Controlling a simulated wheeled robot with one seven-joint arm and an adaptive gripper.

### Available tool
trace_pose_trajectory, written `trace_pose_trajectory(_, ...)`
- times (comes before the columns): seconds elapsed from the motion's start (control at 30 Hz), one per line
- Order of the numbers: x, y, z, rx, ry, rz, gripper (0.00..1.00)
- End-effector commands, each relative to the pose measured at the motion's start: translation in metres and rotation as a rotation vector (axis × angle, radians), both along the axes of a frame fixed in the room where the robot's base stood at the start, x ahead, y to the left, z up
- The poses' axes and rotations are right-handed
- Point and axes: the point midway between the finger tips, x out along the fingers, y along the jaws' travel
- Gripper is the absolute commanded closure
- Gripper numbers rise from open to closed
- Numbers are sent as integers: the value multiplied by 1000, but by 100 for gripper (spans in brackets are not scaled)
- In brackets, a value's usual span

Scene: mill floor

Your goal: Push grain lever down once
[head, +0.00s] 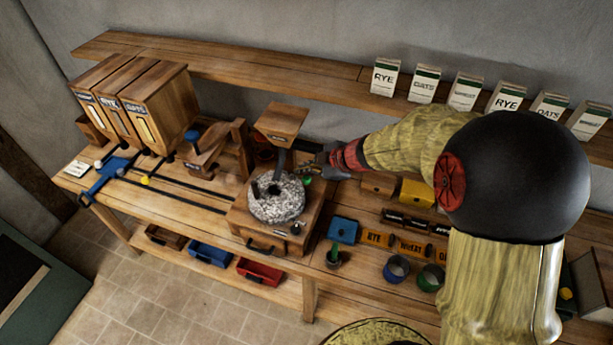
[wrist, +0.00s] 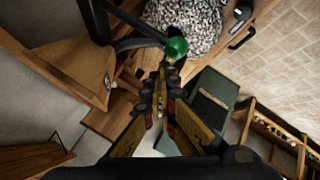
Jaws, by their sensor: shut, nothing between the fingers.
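A lever with a round green knob (head: 307,180) is beside the small wooden hopper (head: 281,122) above the millstone (head: 276,200). The green knob (wrist: 176,47) and its dark arm (wrist: 140,43) show in the wrist view. My gripper (head: 315,170) is shut and empty, at the right side of the hopper near the knob. In the wrist view my gripper's fingertips (wrist: 168,70) are just below the knob in the picture. I cannot tell whether they touch it. Part of the lever is hidden behind the hopper and my gripper in the head view.
Three tall grain bins (head: 130,100) stand at the left. A blue sliding tray (head: 108,176) is on rails before them. A blue box (head: 343,230), tins (head: 397,268) and labelled blocks (head: 410,245) lie right of the mill. Labelled bags (head: 425,84) line the shelf.

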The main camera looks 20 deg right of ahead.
Motion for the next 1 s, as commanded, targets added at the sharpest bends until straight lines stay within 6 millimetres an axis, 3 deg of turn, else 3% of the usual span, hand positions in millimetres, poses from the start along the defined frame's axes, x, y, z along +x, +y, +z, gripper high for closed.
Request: trace_pose_trajectory(1.0,0,0,-11,0,1,1,100)
